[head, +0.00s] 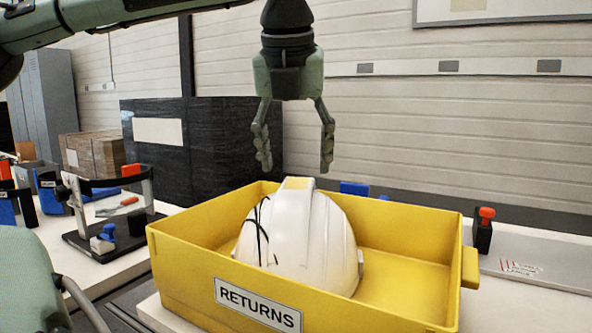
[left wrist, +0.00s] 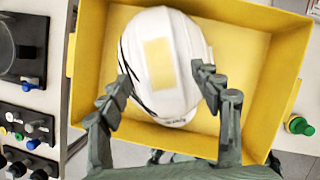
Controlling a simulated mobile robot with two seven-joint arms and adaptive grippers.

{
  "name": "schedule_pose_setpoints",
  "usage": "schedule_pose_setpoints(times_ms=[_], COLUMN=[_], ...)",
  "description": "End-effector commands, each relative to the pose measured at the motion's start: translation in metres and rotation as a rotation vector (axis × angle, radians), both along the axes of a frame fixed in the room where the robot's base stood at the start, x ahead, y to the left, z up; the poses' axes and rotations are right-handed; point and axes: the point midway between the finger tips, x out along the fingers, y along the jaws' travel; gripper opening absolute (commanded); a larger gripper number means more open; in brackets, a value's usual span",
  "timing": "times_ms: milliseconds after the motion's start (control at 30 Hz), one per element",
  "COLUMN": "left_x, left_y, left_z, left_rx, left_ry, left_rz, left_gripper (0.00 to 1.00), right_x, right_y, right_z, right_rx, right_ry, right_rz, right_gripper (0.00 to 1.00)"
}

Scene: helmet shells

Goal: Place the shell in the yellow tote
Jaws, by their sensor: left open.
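The white helmet shell (head: 298,238) rests inside the yellow tote (head: 400,228), which carries a RETURNS label. Black straps hang over the shell's left side, and a yellowish patch is on its crown. My left gripper (head: 293,160) is open and empty, fingers pointing down, above the shell and apart from it. In the left wrist view, the shell (left wrist: 163,60) lies in the upper left part of the tote (left wrist: 240,62), beyond the open fingers of my left gripper (left wrist: 170,90). My right gripper is not seen.
The tote stands on a pale bench. A black fixture with blue and red parts (head: 108,215) is to the left. A grey plate (head: 545,262) and a red-knobbed black block (head: 484,230) are to the right. A dark wrapped stack (head: 235,135) stands behind. Free room shows in the tote's right part.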

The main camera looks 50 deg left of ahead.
Motion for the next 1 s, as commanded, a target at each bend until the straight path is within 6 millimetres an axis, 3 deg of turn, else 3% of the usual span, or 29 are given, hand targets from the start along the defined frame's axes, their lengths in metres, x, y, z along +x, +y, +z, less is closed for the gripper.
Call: schedule_pose_setpoints(times_ms=[200,400,1000], left_x=[-0.014,-0.023,-0.026], left_y=[-0.012,-0.020,-0.022], left_z=[0.048,0.074,0.082], left_rx=[0.002,0.000,0.000], left_ry=[-0.005,-0.002,-0.001], left_rz=[0.001,0.001,0.000], left_gripper=[0.65,0.65,0.65], right_x=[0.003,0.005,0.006], right_y=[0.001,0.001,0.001], right_z=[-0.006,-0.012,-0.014], right_rx=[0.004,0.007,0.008], right_ry=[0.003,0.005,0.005], right_rz=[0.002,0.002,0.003], right_gripper=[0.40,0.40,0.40])
